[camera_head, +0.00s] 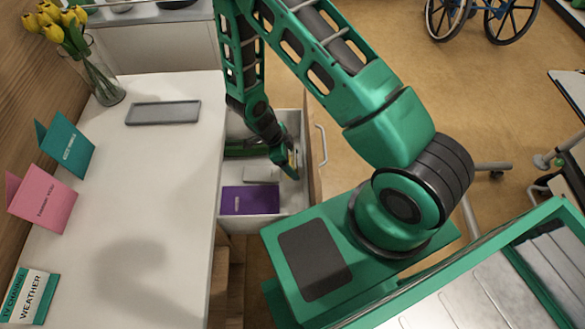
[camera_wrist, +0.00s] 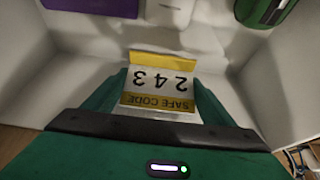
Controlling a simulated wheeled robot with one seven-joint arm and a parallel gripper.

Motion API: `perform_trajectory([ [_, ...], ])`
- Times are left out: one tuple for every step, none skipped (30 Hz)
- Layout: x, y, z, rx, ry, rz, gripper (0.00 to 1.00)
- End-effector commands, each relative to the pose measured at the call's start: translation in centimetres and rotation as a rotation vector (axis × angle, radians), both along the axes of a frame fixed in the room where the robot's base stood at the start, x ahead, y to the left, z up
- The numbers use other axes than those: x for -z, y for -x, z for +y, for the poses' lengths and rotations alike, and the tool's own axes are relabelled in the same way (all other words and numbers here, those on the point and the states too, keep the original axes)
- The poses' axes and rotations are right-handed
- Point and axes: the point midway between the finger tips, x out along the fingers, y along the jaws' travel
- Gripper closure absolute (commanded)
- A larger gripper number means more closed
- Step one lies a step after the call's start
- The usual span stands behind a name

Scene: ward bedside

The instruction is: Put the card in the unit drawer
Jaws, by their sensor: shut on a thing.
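The card (camera_wrist: 160,82) is white with yellow bands and reads "SAFE CODE" and "243", upside down in the wrist view. My gripper (camera_head: 286,164) is shut on it, with a green finger on each side of the card. The unit drawer (camera_head: 292,121) is pulled open beside the white top, and its pale inside fills much of the wrist view (camera_wrist: 215,45). My gripper and the card are over or inside the drawer; the exact height is hard to tell. In the head view the card is mostly hidden by my gripper.
A purple booklet (camera_head: 250,200) and a dark green item (camera_head: 246,148) lie in the drawer. The white top (camera_head: 165,180) bears a grey tray (camera_head: 163,112), a vase of yellow tulips (camera_head: 104,83) and standing teal (camera_head: 66,146), pink (camera_head: 45,200) and weather (camera_head: 33,297) cards.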

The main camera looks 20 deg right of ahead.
Motion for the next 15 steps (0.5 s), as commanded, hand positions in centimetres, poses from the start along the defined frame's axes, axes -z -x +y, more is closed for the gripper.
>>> perform_trajectory([
  [0.6, 0.0, 0.0, -0.001, 0.0, 0.002, 0.47],
  [0.9, 0.0, 0.0, 0.0, 0.001, 0.001, 0.47],
  [1.1, 0.0, 0.0, 0.0, 0.0, 0.0, 0.47],
  [1.3, 0.0, 0.0, 0.0, 0.0, 0.0, 0.47],
  [1.4, 0.0, 0.0, 0.0, 0.0, 0.0, 0.47],
  [1.5, 0.0, 0.0, 0.001, 0.0, 0.0, 0.47],
  [1.6, 0.0, 0.0, 0.0, 0.0, 0.0, 0.47],
  [1.8, 0.0, 0.0, 0.0, 0.0, 0.0, 0.47],
  [2.1, 0.0, 0.0, 0.0, 0.001, 0.001, 0.47],
  [2.4, 0.0, 0.0, 0.0, 0.001, 0.001, 0.47],
  [2.7, 0.1, 0.0, 0.0, 0.001, 0.001, 0.47],
  [3.2, 0.1, 0.0, 0.0, 0.001, 0.001, 0.47],
  [3.6, 0.1, 0.0, 0.0, 0.001, 0.001, 0.47],
  [4.0, 0.0, 0.0, 0.001, 0.001, 0.001, 0.47],
  [4.6, 0.0, 0.0, 0.001, 0.001, 0.001, 0.47],
])
